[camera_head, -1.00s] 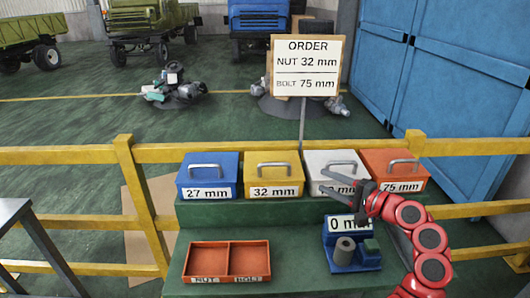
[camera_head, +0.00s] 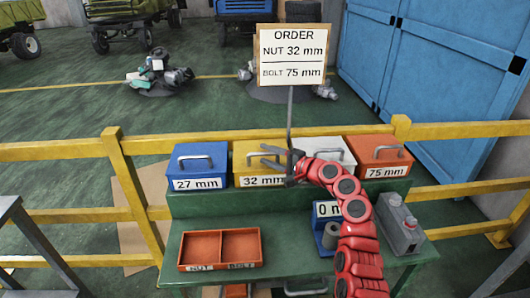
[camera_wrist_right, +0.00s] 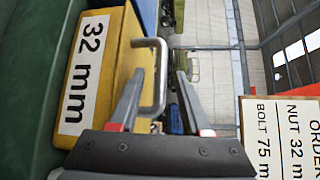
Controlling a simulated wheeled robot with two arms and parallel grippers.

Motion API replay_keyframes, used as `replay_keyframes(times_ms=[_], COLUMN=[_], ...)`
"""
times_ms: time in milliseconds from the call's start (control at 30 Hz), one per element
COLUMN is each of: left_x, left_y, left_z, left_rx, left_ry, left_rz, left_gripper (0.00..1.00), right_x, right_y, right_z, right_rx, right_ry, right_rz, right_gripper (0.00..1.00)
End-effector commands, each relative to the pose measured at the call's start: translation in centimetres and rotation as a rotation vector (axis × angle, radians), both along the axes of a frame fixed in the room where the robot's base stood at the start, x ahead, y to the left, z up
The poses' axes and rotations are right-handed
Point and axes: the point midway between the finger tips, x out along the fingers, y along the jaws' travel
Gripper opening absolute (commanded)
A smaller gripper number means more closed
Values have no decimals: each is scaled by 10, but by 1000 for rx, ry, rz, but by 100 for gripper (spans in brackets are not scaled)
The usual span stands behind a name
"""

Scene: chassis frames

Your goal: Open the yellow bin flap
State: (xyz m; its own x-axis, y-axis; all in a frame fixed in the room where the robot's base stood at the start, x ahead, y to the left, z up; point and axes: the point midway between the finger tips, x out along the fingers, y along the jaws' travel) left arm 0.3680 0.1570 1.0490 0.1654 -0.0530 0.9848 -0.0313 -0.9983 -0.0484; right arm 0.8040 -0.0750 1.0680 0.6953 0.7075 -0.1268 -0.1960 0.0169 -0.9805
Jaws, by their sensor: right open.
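The yellow bin (camera_head: 243,164) labelled 32 mm stands on the green upper shelf, second from the left, with its flap closed. My right gripper (camera_head: 268,153) is open at the bin's front handle. In the right wrist view the yellow bin (camera_wrist_right: 110,70) fills the left side. Its grey handle (camera_wrist_right: 161,62) reaches between the two open fingers of my right gripper (camera_wrist_right: 160,76). I cannot tell whether a finger touches the handle. In the head view my gripper hides part of the bin and its handle. My left gripper is not in view.
The blue 27 mm bin (camera_head: 197,166) is to the left; the white bin (camera_head: 334,149) and orange 75 mm bin (camera_head: 380,157) are to the right. An orange two-part tray (camera_head: 221,249) lies on the lower shelf. An order sign (camera_head: 291,55) stands behind the bins.

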Motion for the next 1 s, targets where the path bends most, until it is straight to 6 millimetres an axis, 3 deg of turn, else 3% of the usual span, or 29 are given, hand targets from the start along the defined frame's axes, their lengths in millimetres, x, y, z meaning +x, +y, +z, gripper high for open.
replay_keyframes(times_ms=[467,733,1000], left_x=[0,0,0], left_y=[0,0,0], left_z=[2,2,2], left_rx=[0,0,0], left_ry=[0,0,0], left_rz=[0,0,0], left_gripper=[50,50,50], right_x=[9,9,9], right_y=[9,9,9], right_z=[-2,-2,-2], right_rx=[-2,-2,-2], right_ry=[-1,-1,-1], right_rz=[-1,-1,-1], right_gripper=[47,0,0])
